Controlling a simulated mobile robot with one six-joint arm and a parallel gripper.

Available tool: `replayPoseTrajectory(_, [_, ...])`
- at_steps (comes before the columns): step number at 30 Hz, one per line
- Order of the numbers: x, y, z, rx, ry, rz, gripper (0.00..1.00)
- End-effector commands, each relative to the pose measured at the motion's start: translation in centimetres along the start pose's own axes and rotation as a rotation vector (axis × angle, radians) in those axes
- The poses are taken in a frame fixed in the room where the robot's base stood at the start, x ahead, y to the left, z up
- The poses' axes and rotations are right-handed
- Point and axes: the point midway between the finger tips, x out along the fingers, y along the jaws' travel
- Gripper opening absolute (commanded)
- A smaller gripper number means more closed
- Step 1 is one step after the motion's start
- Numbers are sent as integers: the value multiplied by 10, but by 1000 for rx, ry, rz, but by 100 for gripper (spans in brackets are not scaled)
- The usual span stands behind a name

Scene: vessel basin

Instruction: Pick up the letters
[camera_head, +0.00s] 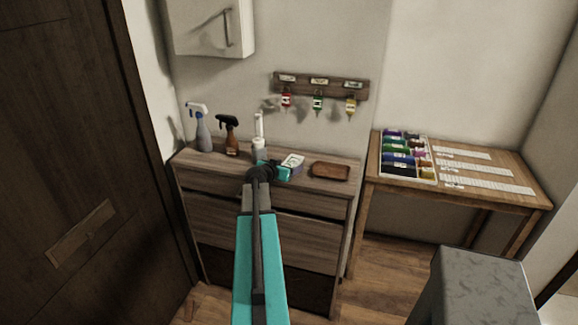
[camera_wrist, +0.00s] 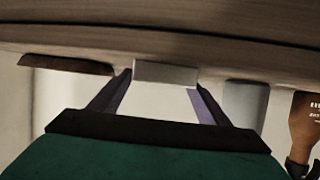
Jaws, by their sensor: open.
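The letters (camera_head: 293,161) are a small pale stack on top of the wooden dresser, beside a brown tray. My gripper (camera_head: 284,171) is at the dresser top, right at the near side of the stack, and hides part of it. In the wrist view my gripper (camera_wrist: 163,85) is open. The grey-white end of what looks like the letter stack (camera_wrist: 166,73) shows between its two fingertips. I cannot tell whether the fingers touch it.
The brown tray (camera_head: 330,171) lies right of the letters. A white bottle (camera_head: 258,143) and two spray bottles (camera_head: 203,133) (camera_head: 229,140) stand left. Keys hang from a wall rack (camera_head: 320,84) above. A side table (camera_head: 512,176) with a box of coloured items stands right.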

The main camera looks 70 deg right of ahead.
Motion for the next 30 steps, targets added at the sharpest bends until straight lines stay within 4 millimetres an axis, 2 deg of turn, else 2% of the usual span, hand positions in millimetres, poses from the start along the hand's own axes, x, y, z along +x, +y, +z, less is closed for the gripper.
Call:
replayPoseTrajectory(17, [1, 0, 0, 0, 0, 0, 70])
replayPoseTrajectory(25, [0, 0, 0, 0, 0, 0, 25])
replayPoseTrajectory(30, [0, 0, 0, -1, 0, -1, 25])
